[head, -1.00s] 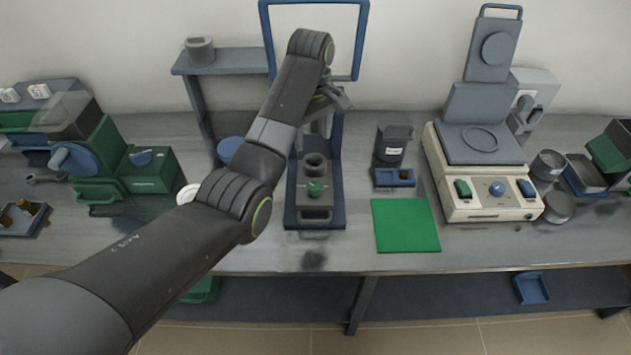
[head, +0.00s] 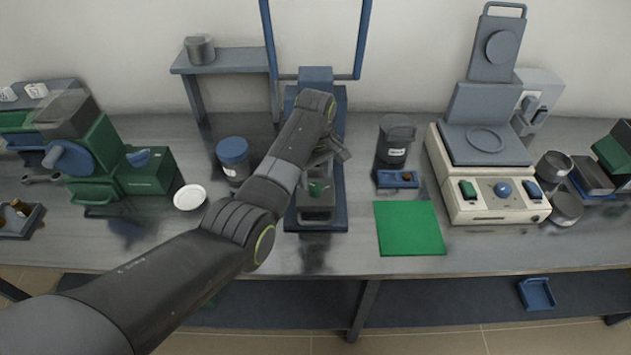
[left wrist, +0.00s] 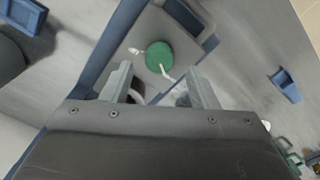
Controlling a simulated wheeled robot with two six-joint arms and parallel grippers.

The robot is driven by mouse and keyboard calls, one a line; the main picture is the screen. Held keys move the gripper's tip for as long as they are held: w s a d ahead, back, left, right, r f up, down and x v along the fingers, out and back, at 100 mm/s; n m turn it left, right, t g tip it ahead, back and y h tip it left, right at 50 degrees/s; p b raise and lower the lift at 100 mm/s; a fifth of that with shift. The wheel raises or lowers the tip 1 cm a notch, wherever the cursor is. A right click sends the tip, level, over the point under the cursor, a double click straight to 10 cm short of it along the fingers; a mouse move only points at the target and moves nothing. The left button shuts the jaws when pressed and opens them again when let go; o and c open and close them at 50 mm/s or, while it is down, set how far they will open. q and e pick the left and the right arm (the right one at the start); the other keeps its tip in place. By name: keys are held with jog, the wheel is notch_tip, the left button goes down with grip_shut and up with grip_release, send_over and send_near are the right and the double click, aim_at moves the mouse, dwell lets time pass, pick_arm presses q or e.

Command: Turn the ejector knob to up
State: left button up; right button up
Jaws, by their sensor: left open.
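A green round knob (head: 316,188) sits on the front of the grey block of the blue-framed press (head: 338,222) at the middle of the bench. In the left wrist view the knob (left wrist: 159,55) shows just beyond the fingertips, with short white pieces beside it. My left gripper (head: 330,150) is over the press, above and behind the knob in the head view. In the left wrist view its two fingers (left wrist: 160,84) are apart with nothing gripped, and a dark round opening shows partly between them. The knob's pointing direction is unclear. My right gripper is not in view.
A blue-lidded jar (head: 233,158) and white dish (head: 190,197) stand left of the press. A dark canister (head: 394,143), small blue tray (head: 398,180) and green mat (head: 408,228) lie to the right. The press's tall blue frame (head: 365,40) rises behind my arm.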

aim_at(316, 186)
pick_arm(q)
jog(key=shift+f, duration=1.75)
jog(key=c, duration=1)
